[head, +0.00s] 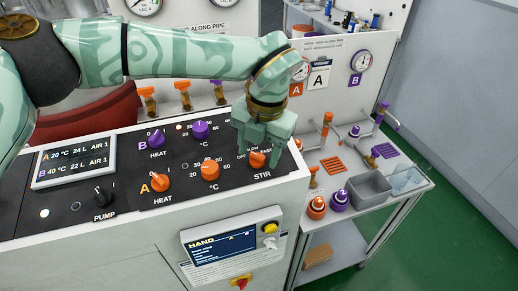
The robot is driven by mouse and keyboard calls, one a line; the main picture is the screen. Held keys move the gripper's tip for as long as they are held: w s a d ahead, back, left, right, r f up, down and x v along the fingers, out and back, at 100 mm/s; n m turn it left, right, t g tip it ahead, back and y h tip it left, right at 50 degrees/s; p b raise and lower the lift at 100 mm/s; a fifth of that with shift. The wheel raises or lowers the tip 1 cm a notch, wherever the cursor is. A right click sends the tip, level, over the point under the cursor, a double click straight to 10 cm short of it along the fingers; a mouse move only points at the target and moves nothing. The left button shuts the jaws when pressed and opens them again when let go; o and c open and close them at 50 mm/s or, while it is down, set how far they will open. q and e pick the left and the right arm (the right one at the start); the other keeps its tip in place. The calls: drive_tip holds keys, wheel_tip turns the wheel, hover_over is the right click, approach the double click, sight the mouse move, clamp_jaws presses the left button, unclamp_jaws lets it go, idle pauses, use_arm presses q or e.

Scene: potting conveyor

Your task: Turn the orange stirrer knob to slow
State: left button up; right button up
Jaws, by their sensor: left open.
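The orange stirrer knob (258,159) sits at the right end of the control panel, above the label STIR. My left gripper (262,143) points down over it, with its pale green fingers open. I cannot tell whether the fingers touch the knob. My right gripper is not in view.
The black panel (125,207) also carries two orange knobs, including the heat knob A (160,182), purple knobs (200,130), and a black pump knob (103,196). A HAND display (222,245) is on the front. A cart with a grey bin (369,190) stands right.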

use_arm(q)
drive_tip(key=shift+c, duration=0.3)
drive_tip(key=c, duration=0.9)
drive_tip(key=shift+m, duration=0.3)
drive_tip(key=m+p, duration=0.1)
drive_tip(key=m, duration=0.1)
drive_tip(key=shift+r+m+p, duration=0.15)
drive_tip(key=shift+m+p, duration=0.25)
drive_tip(key=m+p, duration=0.1)
drive_tip(key=m, duration=0.4)
drive_tip(key=shift+d+t+y+p, duration=0.1)
drive_tip(key=shift+t+y+p, duration=0.2)
drive_tip(key=shift+t+p, duration=0.1)
drive_tip(key=shift+m, duration=0.3)
drive_tip(key=o, duration=1)
drive_tip(key=shift+s, duration=0.1)
drive_tip(key=shift+c, duration=0.2)
